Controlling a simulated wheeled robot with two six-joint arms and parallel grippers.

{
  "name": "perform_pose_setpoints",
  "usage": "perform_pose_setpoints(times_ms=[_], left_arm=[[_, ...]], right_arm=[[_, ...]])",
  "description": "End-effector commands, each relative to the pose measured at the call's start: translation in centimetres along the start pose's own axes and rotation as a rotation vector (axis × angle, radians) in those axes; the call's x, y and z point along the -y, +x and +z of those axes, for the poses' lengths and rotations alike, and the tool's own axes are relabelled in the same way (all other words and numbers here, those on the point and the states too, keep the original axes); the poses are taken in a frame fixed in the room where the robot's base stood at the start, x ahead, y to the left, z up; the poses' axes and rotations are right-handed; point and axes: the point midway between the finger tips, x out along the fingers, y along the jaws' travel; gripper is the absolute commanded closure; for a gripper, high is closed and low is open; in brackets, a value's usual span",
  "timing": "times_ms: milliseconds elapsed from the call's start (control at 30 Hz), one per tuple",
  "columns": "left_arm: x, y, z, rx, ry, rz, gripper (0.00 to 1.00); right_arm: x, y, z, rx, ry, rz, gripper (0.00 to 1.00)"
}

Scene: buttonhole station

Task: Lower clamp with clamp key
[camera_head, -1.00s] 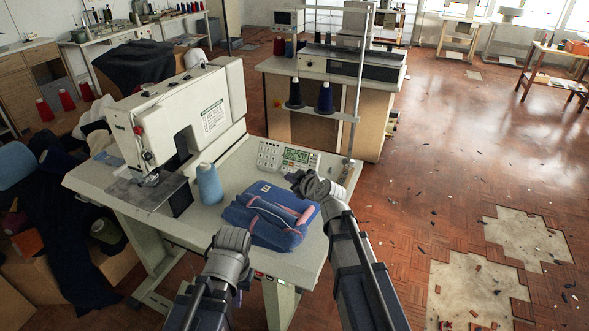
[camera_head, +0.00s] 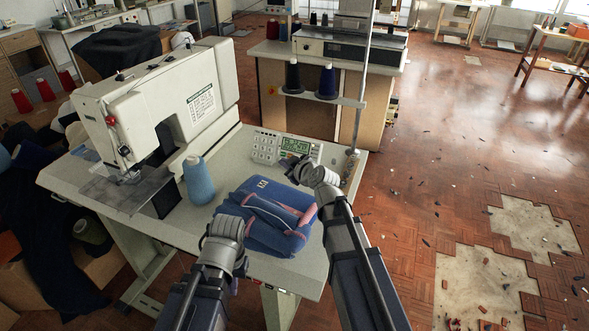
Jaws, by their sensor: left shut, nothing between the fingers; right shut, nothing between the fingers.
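The white buttonhole machine (camera_head: 160,105) stands on its pale table on the left. Its clamp area (camera_head: 130,175) is under the head at the front left; the clamp's height is too small to tell. The control panel (camera_head: 268,147) with keys and a green display (camera_head: 297,146) lies at the table's back right. Which key is the clamp key cannot be read. My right gripper (camera_head: 291,162) is by the panel's front right edge, its tips small and partly hidden by the wrist. My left gripper (camera_head: 226,222) is over the table's front, near the folded blue garment, its fingers mostly hidden.
The folded blue garment (camera_head: 262,192) with pink trim lies on the table between my arms. A light blue thread cone (camera_head: 198,182) stands left of it. A thin metal post (camera_head: 362,75) rises at the table's back right corner. A second workstation (camera_head: 325,50) stands behind.

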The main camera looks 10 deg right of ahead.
Motion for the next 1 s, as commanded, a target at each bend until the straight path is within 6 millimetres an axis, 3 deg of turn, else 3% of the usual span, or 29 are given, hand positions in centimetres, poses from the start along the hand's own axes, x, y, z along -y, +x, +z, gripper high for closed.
perform_pose_setpoints(times_ms=[33, 300, 800, 1000], left_arm=[[-0.1, 1.2, -0.1, 0.000, 0.000, 0.000, 1.00], [-0.4, 3.8, -0.2, 0.000, 0.000, 0.000, 1.00], [-0.4, 4.0, -0.2, 0.000, 0.000, 0.000, 1.00], [-0.5, 4.8, -0.3, 0.000, 0.000, 0.000, 1.00]], right_arm=[[0.5, 0.5, 1.0, 0.000, 0.000, 0.000, 1.00], [1.6, 1.5, 3.1, 0.000, 0.000, 0.000, 1.00], [1.7, 1.6, 3.3, 0.000, 0.000, 0.000, 1.00], [1.0, 2.7, 4.1, 0.001, 0.001, 0.001, 1.00]])
